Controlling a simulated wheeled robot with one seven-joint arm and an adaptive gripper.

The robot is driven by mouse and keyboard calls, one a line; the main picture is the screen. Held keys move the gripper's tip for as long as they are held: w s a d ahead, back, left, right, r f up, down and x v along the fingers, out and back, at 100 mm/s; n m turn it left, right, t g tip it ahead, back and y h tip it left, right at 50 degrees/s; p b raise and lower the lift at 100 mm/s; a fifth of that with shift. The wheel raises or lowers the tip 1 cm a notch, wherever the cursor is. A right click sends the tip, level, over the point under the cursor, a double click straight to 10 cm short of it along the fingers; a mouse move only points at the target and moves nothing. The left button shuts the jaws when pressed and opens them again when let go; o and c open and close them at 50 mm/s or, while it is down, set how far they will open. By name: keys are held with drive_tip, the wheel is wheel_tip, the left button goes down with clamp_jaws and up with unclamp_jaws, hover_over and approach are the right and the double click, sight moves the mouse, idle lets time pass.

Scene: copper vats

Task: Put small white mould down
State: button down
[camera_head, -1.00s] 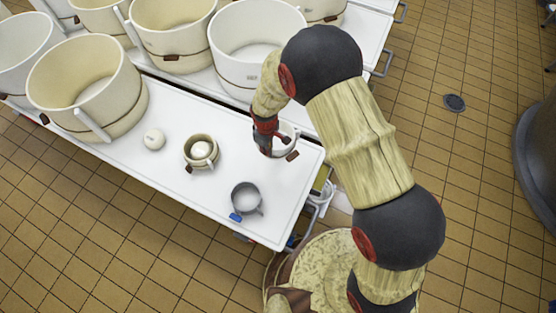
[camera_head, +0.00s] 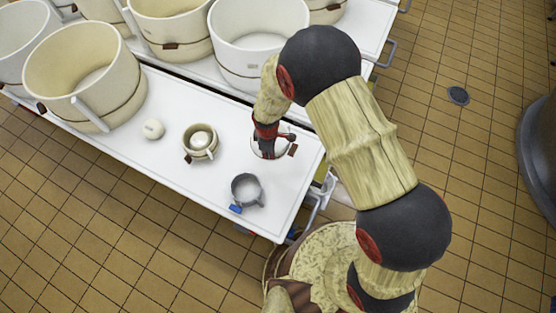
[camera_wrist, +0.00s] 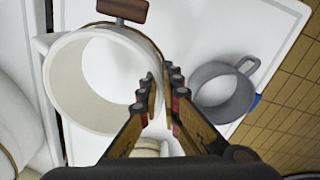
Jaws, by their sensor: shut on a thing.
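The small white mould (camera_wrist: 85,95) is a round, open, hollow vessel with a brown tag on its rim. In the wrist view it fills the left of the picture. My gripper (camera_wrist: 164,88) is shut on its near side wall, with one finger on each side. In the head view my gripper (camera_head: 266,145) is over the right part of the white table (camera_head: 190,190), and the mould (camera_head: 283,149) shows partly behind it. I cannot tell whether the mould's base touches the table.
A grey mug (camera_head: 246,190) stands near the front edge. A cream pot (camera_head: 200,141) holding a pale round thing and a white round piece (camera_head: 153,129) lie further left. Large cream vats (camera_head: 85,80) stand at the left and back. Bare tabletop lies between the mould and the grey mug.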

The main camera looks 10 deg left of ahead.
sight(277, 159)
drive_tip(key=d+f, duration=0.1)
drive_tip(key=d+f+b, duration=0.1)
drive_tip(key=f, duration=0.1)
drive_tip(key=shift+w+d+f, duration=0.3)
drive_tip(key=shift+w+d, duration=0.05)
drive_tip(key=shift+w+d+f+b, duration=0.15)
drive_tip(key=shift+f+b, duration=0.6)
drive_tip(key=shift+f, duration=0.95)
drive_tip(key=shift+f, duration=0.15)
drive_tip(key=c, duration=2)
unclamp_jaws()
